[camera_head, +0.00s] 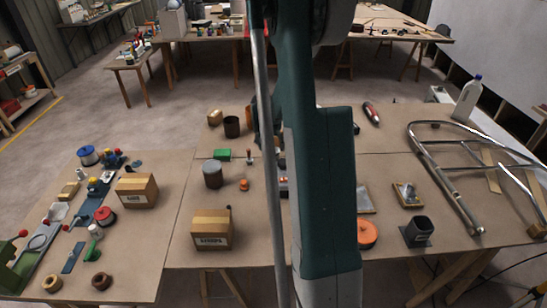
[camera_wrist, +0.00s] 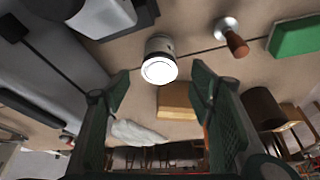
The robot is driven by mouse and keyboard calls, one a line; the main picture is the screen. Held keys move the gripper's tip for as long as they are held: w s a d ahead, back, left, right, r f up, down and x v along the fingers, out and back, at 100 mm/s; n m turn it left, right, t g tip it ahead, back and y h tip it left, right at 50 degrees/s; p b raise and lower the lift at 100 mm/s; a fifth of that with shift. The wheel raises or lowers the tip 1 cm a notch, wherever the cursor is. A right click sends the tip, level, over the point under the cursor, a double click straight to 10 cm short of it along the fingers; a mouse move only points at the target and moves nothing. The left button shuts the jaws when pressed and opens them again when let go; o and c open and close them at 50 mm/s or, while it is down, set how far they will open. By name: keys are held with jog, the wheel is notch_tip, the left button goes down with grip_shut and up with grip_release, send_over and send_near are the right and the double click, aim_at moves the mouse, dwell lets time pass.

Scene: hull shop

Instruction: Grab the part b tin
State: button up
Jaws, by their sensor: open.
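A small tin (camera_wrist: 160,58) with a bright white lid stands on the bench in the wrist view, just beyond and between my fingertips. It looks like the part b tin, but I cannot read a label. My gripper (camera_wrist: 160,78) is open, with one dark green finger on each side and nothing between them. The tin looks apart from both fingers. In the head view my arm covers the gripper and the spot where this tin seems to stand.
A wooden-handled tool (camera_wrist: 235,42), a green block (camera_wrist: 297,37) and a tan block (camera_wrist: 178,101) lie near the tin. A brown cup (camera_wrist: 263,106) stands to the right. In the head view a grey tin (camera_head: 212,175) and a cardboard box (camera_head: 212,230) stand left of my arm.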

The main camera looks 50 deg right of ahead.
aim_at(273, 150)
jog(key=shift+x, duration=0.8)
jog(key=shift+f, duration=0.1)
jog(key=shift+b+x, duration=0.55)
jog(key=shift+x, duration=2)
jog(key=shift+c, duration=0.4)
jog(key=c, duration=1)
